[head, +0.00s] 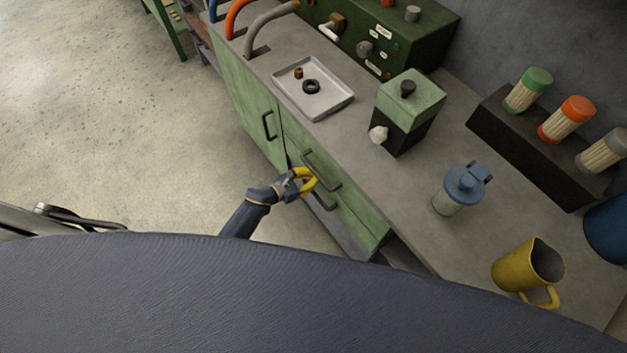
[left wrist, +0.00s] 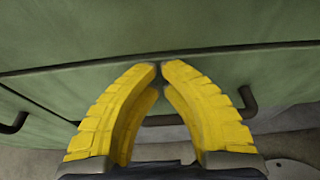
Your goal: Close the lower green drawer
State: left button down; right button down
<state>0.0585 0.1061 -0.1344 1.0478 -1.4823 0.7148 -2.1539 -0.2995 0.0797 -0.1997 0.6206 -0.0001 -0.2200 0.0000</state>
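The lower green drawer (left wrist: 285,80) fills the area under the dark seam in the left wrist view. Its dark handle (left wrist: 249,101) passes partly hidden behind my fingers. In the head view the lower handle (head: 323,208) shows beneath the upper drawer's handle (head: 322,172). My left gripper (head: 313,181) has yellow fingers at the drawer fronts. In the left wrist view the left gripper's fingertips (left wrist: 159,66) nearly meet near the seam, with nothing seen clamped between them. I cannot tell whether they touch the front or how far the drawer is out. My right gripper is not in view.
A green cabinet door with its own handle (head: 268,126) stands left of the drawers. The countertop above holds a white tray (head: 338,105), a green-topped box (head: 411,95), a blue-lidded jar (head: 452,200) and a yellow mug (head: 518,267). The floor (head: 110,130) at left is clear.

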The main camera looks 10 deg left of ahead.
pick_arm(q)
jog(key=f+v, duration=0.1)
jog(key=v, duration=1.3)
jog(key=a+f+n+t+y, duration=0.1)
jog(key=a+f+n+y, duration=0.4)
jog(key=n, duration=0.9)
jog(key=s+a+f+n+g+y, duration=0.1)
jog(key=s+a+f+n+y, duration=0.15)
jog(key=s+f+n, duration=0.35)
jog(key=s+a+f+n+g+y, duration=0.1)
jog(key=s+a+f+n, duration=0.25)
jog(key=f+n, duration=0.4)
jog(key=s+f+n+g+y, duration=0.1)
jog(key=s+f+n+g, duration=0.2)
jog(key=s+f+n, duration=0.45)
jog(key=s+f+n+g+y, duration=0.1)
jog(key=s+f+n+g, duration=0.25)
jog(key=s, duration=0.65)
jog(key=s+d+f+n+g, duration=0.1)
jog(key=s+d+f, duration=0.1)
jog(key=s, duration=0.5)
jog(key=s+d+f+n+g, duration=0.1)
jog(key=s+d+f, duration=0.1)
jog(key=s+d, duration=0.2)
jog(key=s+h, duration=0.1)
jog(key=s, duration=0.2)
jog(key=shift+d, duration=0.15)
